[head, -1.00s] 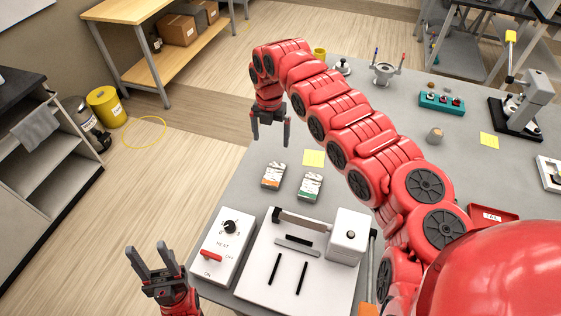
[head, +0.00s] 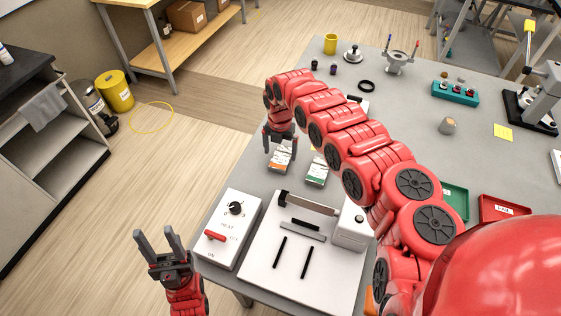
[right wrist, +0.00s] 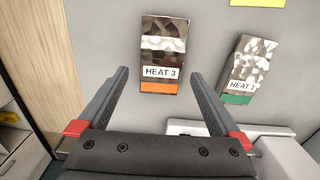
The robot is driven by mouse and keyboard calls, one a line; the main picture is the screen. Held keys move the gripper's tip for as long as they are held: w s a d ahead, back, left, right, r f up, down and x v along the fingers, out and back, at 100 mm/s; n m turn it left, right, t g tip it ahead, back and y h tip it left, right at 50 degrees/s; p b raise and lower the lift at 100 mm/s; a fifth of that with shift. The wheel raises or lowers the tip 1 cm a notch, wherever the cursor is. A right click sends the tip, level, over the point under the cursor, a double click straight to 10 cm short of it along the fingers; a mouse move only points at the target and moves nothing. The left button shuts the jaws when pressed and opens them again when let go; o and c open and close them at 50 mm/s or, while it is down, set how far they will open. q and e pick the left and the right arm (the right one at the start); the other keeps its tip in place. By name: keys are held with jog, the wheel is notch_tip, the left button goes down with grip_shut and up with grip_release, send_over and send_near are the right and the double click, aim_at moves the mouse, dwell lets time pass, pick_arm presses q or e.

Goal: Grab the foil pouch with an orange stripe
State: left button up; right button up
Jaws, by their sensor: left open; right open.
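The foil pouch with an orange stripe (head: 281,161) lies on the grey table. In the right wrist view the pouch (right wrist: 163,50) is labelled HEAT 3, with the orange stripe at its near end. My right gripper (head: 280,151) is open above this pouch; in the right wrist view its fingers (right wrist: 163,80) point toward it, one on either side of its near end, with no contact visible. A second foil pouch with a green stripe (head: 317,171), labelled HEAT 1 in the right wrist view (right wrist: 250,70), lies to the right. My left gripper (head: 160,245) is open and empty, left of the table.
A white heat control box (head: 228,228) and a white sealer (head: 305,250) stand nearer than the pouches. Green (head: 455,200) and red trays (head: 503,209) lie to the right. A yellow note (right wrist: 258,2) lies beyond the pouches.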

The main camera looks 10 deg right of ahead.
aim_at(280, 159)
notch_tip(280, 159, down, 3)
jog(key=shift+f+b, duration=0.1)
jog(key=shift+b, duration=0.65)
jog(key=shift+c, duration=0.3)
jog(key=c, duration=1.2)
jog(key=shift+r, duration=0.25)
jog(key=shift+c, duration=0.2)
